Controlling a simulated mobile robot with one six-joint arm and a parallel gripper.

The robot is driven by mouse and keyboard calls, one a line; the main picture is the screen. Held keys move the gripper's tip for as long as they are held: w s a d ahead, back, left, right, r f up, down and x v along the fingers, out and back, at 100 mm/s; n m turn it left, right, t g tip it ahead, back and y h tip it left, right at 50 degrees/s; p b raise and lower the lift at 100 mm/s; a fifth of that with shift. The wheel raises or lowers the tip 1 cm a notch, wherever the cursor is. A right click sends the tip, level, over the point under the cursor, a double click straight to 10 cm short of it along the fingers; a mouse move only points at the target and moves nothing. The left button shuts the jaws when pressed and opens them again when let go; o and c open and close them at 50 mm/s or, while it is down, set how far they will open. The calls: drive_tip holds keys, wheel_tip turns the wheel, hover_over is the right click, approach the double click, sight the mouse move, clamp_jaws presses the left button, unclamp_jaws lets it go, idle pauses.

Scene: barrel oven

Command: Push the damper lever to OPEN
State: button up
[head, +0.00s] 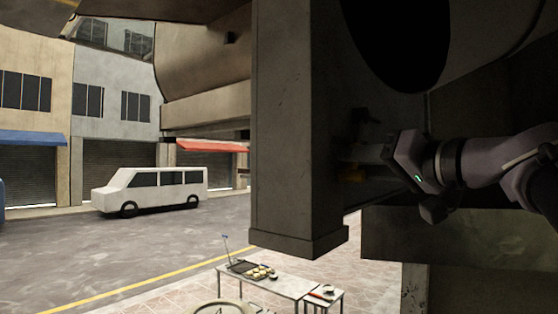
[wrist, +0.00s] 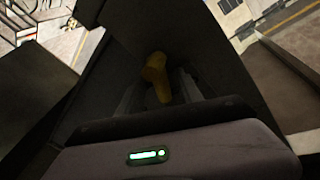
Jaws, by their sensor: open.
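The damper lever shows as a yellow knob (wrist: 156,74) in the wrist view, against a dark grey surface. My gripper (wrist: 158,90) is open, with one finger on each side of the knob in that picture. I cannot tell whether either finger touches it. The rest of the lever is hidden or too dark to make out. No OPEN marking is readable.
The thick grey pillar (head: 290,140) stands just left of my gripper, with a dark round opening above right. A grey ledge (head: 460,235) runs below my arm. Further off are a table (head: 290,287) with food, a white van (head: 150,189) and a street.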

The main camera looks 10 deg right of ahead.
drive_tip(key=shift+c, duration=0.2)
drive_tip(key=shift+s, duration=0.1)
clamp_jaws()
idle(1.0)
